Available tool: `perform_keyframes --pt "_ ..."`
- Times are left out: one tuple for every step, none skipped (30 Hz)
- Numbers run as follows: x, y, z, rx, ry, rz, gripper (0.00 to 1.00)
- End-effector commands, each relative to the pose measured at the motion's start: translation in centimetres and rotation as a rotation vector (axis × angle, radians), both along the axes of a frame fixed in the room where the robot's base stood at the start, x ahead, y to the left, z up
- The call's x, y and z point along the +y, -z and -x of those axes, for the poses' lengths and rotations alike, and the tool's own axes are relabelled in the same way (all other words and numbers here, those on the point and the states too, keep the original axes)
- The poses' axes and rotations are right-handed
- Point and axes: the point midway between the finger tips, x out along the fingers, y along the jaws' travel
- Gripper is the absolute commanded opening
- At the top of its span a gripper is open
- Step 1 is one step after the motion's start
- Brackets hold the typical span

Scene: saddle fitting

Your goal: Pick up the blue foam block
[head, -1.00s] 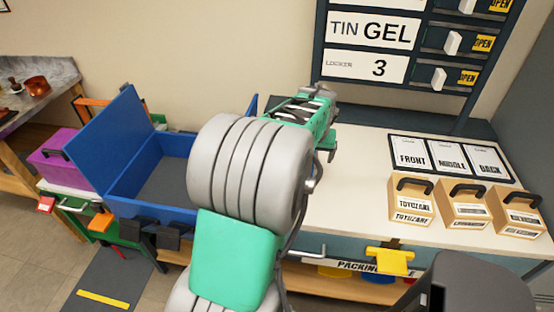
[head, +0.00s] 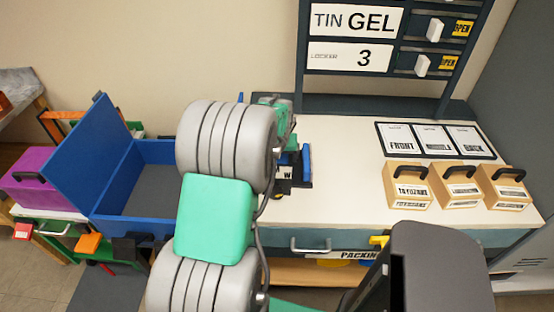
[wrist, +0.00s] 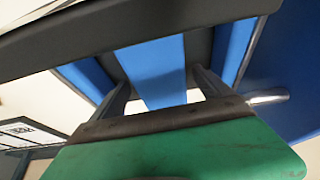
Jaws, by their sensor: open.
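In the wrist view, my gripper (wrist: 158,66) has its two dark fingers apart. A flat blue strip, seemingly the blue foam block (wrist: 155,75), shows between them; I cannot tell whether either finger touches it. In the head view, a small blue piece (head: 306,162) stands on the bench in a dark holder with a white label, just right of my arm. It may be the same block. My arm hides most of the gripper and the holder there.
An open blue box (head: 150,192) with a raised lid stands left of my arm, beside a purple case (head: 38,183). Several tan handled boxes (head: 408,188) and a card panel (head: 435,141) occupy the bench's right. A locker rack (head: 385,60) rises behind. The bench middle (head: 345,180) is clear.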

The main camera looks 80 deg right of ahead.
Motion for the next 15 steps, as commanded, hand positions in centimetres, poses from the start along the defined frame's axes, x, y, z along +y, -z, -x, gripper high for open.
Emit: perform_keyframes --pt "-0.07 0.06 -0.06 0.000 -0.001 0.001 0.89" --pt "-0.08 0.07 -0.07 0.000 -0.001 0.002 0.89" --pt "-0.07 0.06 -0.09 0.000 -0.001 0.002 0.89" --pt "-0.06 0.06 -0.10 0.000 -0.002 0.002 0.89" --pt "-0.06 0.06 -0.12 0.000 -0.002 0.002 0.89" --pt "-0.05 0.07 -0.12 0.001 -0.002 0.001 0.87" --pt "-0.04 0.07 -0.13 0.000 -0.002 0.001 0.85" --pt "-0.04 0.05 -0.17 0.000 -0.003 0.001 0.83" --pt "-0.04 0.05 -0.19 0.000 -0.003 0.001 0.79" --pt "-0.04 0.05 -0.20 0.000 -0.003 0.001 0.77" --pt "-0.04 0.05 -0.20 0.000 -0.003 0.001 0.74" --pt "-0.04 0.04 -0.20 0.000 -0.003 0.001 0.71" --pt "-0.04 0.04 -0.20 0.000 -0.003 0.001 0.69" --pt "-0.04 0.04 -0.20 0.000 -0.003 0.001 0.66" --pt "-0.04 0.04 -0.20 0.000 -0.003 0.001 0.63"
